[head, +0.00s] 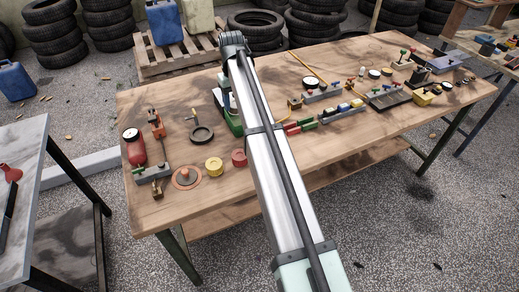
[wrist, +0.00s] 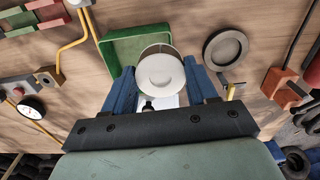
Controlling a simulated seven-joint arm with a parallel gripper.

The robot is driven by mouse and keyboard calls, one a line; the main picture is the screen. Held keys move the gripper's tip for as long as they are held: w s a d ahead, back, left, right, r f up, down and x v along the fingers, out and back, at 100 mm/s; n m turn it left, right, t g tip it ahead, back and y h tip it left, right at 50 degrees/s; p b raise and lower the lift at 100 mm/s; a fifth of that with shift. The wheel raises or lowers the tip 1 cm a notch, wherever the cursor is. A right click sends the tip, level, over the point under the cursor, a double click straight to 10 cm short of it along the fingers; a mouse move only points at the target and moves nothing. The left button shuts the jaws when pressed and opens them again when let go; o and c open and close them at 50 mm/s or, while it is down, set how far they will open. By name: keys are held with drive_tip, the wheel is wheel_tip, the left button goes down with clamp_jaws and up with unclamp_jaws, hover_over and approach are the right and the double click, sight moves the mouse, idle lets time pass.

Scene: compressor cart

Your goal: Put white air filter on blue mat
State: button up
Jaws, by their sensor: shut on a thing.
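The white air filter (wrist: 160,72), a round white cylinder with a tan side, is between the two blue fingers of my gripper (wrist: 159,66) in the wrist view. My gripper is shut on it. The filter shows in front of a green tray (wrist: 116,48), overlapping its lower right part; its height above the tray is unclear. In the head view my arm hides the filter and most of the gripper. I cannot make out a blue mat in either view.
The green tray (head: 233,124) is partly behind my arm on the wooden table (head: 330,140). A black ring (head: 201,134), red extinguisher-like cylinder (head: 136,150), yellow puck (head: 214,167) and red puck (head: 239,158) are nearby. Several blocks and gauges fill the right side.

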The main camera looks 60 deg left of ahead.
drive_tip(key=w+d+f+n, duration=0.1)
drive_tip(key=w+d, duration=0.1)
drive_tip(key=d, duration=0.5)
drive_tip(key=w+d+f+n, duration=0.1)
drive_tip(key=w+d, duration=0.2)
drive_tip(key=d, duration=0.3)
drive_tip(key=shift+s+f, duration=0.2)
drive_tip(key=shift+f, duration=4.2)
drive_tip(key=shift+f, duration=0.1)
drive_tip(key=o, duration=1)
drive_tip(key=shift+o, duration=0.2)
wheel_tip(320, 180, up, 12)
